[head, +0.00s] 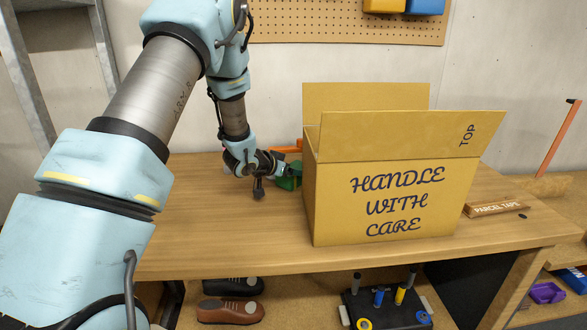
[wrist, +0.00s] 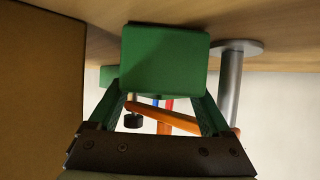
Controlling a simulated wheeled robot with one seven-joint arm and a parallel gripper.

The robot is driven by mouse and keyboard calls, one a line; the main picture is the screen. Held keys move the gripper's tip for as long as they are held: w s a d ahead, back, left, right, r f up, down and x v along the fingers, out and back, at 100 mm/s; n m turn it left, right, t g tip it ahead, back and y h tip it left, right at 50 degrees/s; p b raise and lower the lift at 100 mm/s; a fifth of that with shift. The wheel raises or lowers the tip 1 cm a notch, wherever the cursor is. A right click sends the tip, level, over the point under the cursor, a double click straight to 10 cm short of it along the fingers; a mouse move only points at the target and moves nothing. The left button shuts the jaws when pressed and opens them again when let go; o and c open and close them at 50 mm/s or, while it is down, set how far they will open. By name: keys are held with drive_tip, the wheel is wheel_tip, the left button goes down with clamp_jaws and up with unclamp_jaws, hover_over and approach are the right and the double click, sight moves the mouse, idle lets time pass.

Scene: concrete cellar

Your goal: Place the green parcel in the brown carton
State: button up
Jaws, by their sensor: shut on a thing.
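The green parcel (head: 289,180) is on the left side of the brown carton, partly hidden behind my gripper (head: 272,182). In the wrist view the parcel (wrist: 165,58) is a green block held at the fingertips of my gripper (wrist: 163,90), which is shut on it. I cannot tell whether the parcel touches the table. The brown carton (head: 385,165) stands upright on the table with its flaps up, marked "HANDLE WITH CARE"; its inside is hidden. In the wrist view its wall (wrist: 40,90) fills the left side.
The wooden table (head: 215,225) is clear in front of my gripper. A parcel tape box (head: 495,208) lies right of the carton. An orange item (head: 290,148) is behind the parcel. A grey post (wrist: 233,85) shows in the wrist view. Shoes (head: 231,311) sit below the table.

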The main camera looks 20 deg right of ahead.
drive_tip(key=shift+f, duration=0.1)
drive_tip(key=o, duration=1.4)
drive_tip(key=shift+a+r, duration=0.1)
drive_tip(key=shift+r, duration=0.1)
drive_tip(key=b+v, duration=0.2)
drive_tip(key=v, duration=1)
drive_tip(key=shift+b, duration=0.35)
